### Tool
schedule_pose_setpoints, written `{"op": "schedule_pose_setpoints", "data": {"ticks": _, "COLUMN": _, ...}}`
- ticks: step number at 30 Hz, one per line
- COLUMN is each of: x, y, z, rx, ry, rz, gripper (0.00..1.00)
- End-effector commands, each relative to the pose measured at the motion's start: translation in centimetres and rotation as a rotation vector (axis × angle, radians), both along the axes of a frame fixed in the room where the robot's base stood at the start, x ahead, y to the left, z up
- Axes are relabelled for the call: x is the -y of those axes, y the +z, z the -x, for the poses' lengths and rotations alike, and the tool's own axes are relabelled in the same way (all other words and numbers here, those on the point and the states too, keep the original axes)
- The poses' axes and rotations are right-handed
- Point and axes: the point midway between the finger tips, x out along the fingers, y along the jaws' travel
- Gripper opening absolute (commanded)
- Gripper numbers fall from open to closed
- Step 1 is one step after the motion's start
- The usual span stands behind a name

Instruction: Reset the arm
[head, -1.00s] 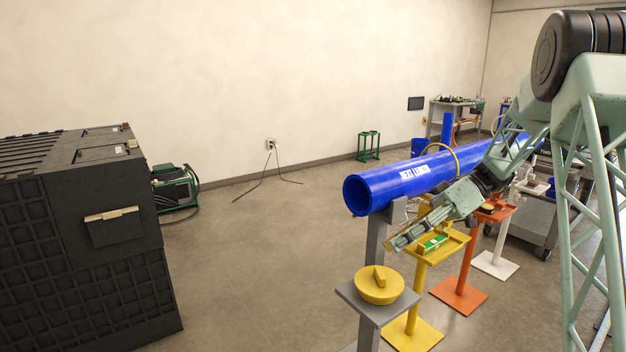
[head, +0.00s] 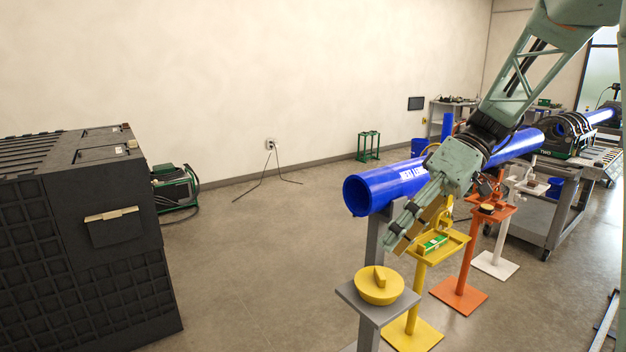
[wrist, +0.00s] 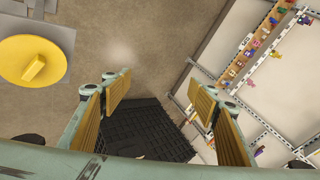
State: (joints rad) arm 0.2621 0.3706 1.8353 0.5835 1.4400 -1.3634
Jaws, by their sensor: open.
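My gripper (head: 392,240) hangs in front of the blue pipe (head: 385,188), pointing down and to the left in the head view. In the wrist view my gripper (wrist: 158,100) has its two yellow-padded fingers wide apart with nothing between them. The yellow round plug (head: 379,287) rests on a grey stand (head: 374,309), below and left of the fingertips. The plug also shows at the upper left of the wrist view (wrist: 30,85), outside the fingers. My arm hides part of the pipe.
A yellow stand (head: 456,244) holds a green-and-white item (head: 433,243). Orange (head: 468,258) and white (head: 508,228) stands are behind it. A black cabinet (head: 95,250) fills the left side. A fusion machine (head: 570,137) is at the back right. Open floor lies between cabinet and stands.

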Motion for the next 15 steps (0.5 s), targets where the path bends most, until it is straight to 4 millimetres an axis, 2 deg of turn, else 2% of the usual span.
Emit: {"op": "schedule_pose_setpoints", "data": {"ticks": 15, "x": -0.9, "y": 2.9, "z": 6.8, "rx": -0.027, "ry": -0.125, "rz": 0.191, "gripper": 0.55}}
